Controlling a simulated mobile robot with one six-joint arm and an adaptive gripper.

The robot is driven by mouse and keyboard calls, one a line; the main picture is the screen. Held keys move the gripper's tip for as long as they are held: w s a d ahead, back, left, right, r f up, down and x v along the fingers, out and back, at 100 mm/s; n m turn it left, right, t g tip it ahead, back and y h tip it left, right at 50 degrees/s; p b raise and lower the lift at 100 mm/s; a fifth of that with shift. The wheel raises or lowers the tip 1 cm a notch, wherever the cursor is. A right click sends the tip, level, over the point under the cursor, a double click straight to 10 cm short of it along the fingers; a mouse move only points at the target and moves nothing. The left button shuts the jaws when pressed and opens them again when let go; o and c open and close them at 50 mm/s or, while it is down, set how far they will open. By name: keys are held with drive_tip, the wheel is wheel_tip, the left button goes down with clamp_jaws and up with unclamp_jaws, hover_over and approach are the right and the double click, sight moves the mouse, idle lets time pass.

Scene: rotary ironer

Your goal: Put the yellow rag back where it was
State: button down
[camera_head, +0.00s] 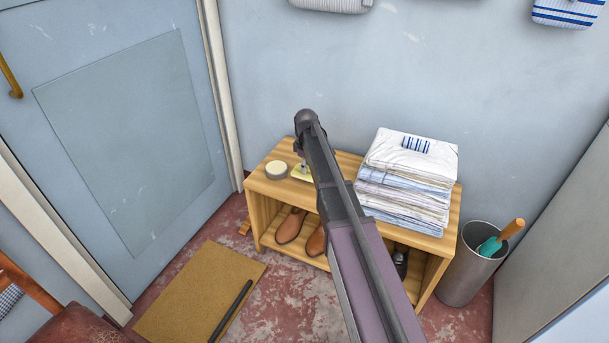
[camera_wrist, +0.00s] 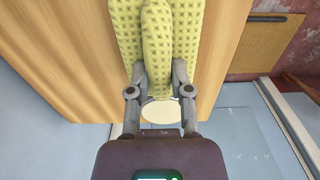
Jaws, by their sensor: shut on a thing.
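The yellow rag (camera_wrist: 127,22) is a patterned cloth, and in the wrist view a raised fold of it stands between my fingers. My gripper (camera_wrist: 157,80) is shut on that fold. In the head view a small part of the rag (camera_head: 301,174) shows on or just above the top of the wooden bench (camera_head: 343,163), beside a round pale tin (camera_head: 276,169). My arm hides most of the rag and the gripper there. I cannot tell whether the rag's underside touches the wood.
A stack of folded shirts (camera_head: 408,180) stands on the bench to the right. Brown shoes (camera_head: 290,226) sit on the shelf below. A metal bin (camera_head: 466,268) stands at the right. A brown mat (camera_head: 196,290) lies on the floor by the door.

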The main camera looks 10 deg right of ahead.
drive_tip(key=shift+f, duration=0.15)
drive_tip(key=shift+f+b, duration=1.65)
drive_tip(key=shift+b, duration=0.1)
drive_tip(key=shift+f, duration=0.1)
drive_tip(key=c, duration=0.5)
unclamp_jaws()
drive_tip(key=shift+c, duration=0.2)
drive_tip(key=shift+r, duration=0.2)
wheel_tip(320, 180, up, 12)
drive_tip(key=p, duration=1.2)
